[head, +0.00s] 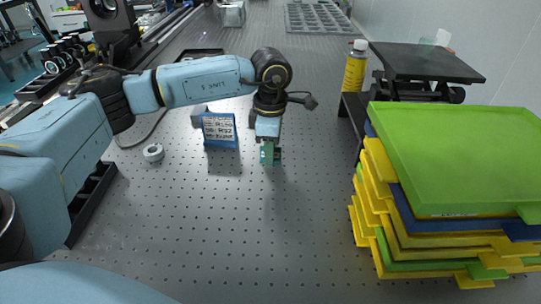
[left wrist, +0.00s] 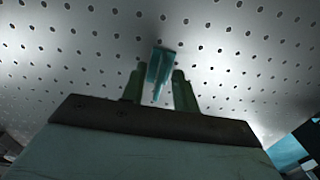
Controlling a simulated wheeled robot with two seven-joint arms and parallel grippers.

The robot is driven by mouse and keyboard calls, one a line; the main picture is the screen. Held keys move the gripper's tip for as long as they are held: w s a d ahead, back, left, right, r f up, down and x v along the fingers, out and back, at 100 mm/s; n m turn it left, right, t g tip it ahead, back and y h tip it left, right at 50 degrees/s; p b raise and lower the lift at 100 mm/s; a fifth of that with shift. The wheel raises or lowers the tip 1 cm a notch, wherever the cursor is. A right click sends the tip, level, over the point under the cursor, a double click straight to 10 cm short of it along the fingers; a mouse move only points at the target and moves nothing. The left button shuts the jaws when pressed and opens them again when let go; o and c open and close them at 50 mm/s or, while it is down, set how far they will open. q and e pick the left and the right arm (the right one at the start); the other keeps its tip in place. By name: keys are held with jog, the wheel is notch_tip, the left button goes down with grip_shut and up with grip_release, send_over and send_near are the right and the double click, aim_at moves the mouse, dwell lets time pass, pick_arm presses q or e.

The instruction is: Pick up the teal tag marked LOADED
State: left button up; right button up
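My left gripper (head: 269,158) points down over the middle of the perforated optical table (head: 230,225) in the head view. In the left wrist view its two green fingers (left wrist: 160,78) are close together, one on each side of a teal tag (left wrist: 162,62). The tag fills the gap at the fingertips and appears to touch both, so the gripper looks shut on it. The tag's far end sticks out past the tips. No lettering on it is legible. Whether its lower end touches the table I cannot tell. My right gripper is not in view.
A blue-framed card (head: 219,130) stands just left of the gripper. A small white ring (head: 153,152) lies farther left. The front middle of the table is clear.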

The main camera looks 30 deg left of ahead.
pick_arm(q)
grip_shut()
jog(key=shift+r, duration=0.1)
